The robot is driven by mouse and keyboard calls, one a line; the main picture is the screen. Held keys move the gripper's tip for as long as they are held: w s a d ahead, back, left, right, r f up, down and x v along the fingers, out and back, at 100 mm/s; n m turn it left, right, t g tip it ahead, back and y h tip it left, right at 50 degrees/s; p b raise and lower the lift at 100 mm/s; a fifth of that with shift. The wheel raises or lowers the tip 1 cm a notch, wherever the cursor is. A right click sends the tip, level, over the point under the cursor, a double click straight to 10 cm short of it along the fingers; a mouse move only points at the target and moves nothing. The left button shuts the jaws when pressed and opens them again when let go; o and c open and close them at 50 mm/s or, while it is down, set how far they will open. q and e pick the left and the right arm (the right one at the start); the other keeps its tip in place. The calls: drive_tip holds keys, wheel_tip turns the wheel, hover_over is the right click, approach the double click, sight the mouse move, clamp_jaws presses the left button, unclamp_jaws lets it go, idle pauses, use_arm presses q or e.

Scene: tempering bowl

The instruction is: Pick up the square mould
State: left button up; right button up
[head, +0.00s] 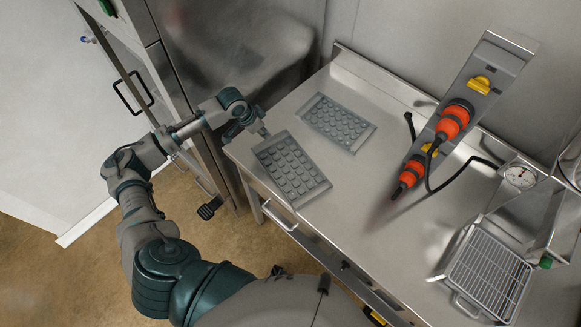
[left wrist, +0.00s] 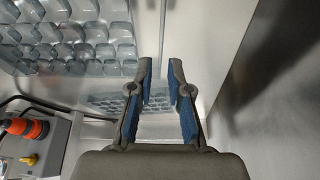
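Two grey translucent moulds lie on the steel table in the head view. The nearer one (head: 291,168), with larger, blocky cavities, seems to be the square mould; the farther one (head: 337,122) has smaller cavities. My left gripper (head: 263,131) is just beyond the nearer mould's upper left corner. In the left wrist view my left gripper (left wrist: 160,72) has its blue-padded fingers apart with nothing held between them. A mould (left wrist: 75,30) fills the upper left there, beside the fingers, and another mould (left wrist: 112,102) shows partly behind them. My right gripper is out of view.
The steel table (head: 365,215) is clear at its middle. A switch box with orange plugs (head: 453,122) and a black cable stands behind. A wire rack (head: 490,275) and a dial gauge (head: 520,176) are at the right. A steel cabinet stands left of the table.

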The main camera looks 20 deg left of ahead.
use_arm(q)
drive_tip(key=x, duration=0.5)
drive_tip(key=shift+s+a+f, duration=0.15)
drive_tip(key=shift+a+f, duration=0.05)
drive_tip(key=shift+a, duration=0.05)
drive_tip(key=shift+d, duration=0.1)
clamp_jaws()
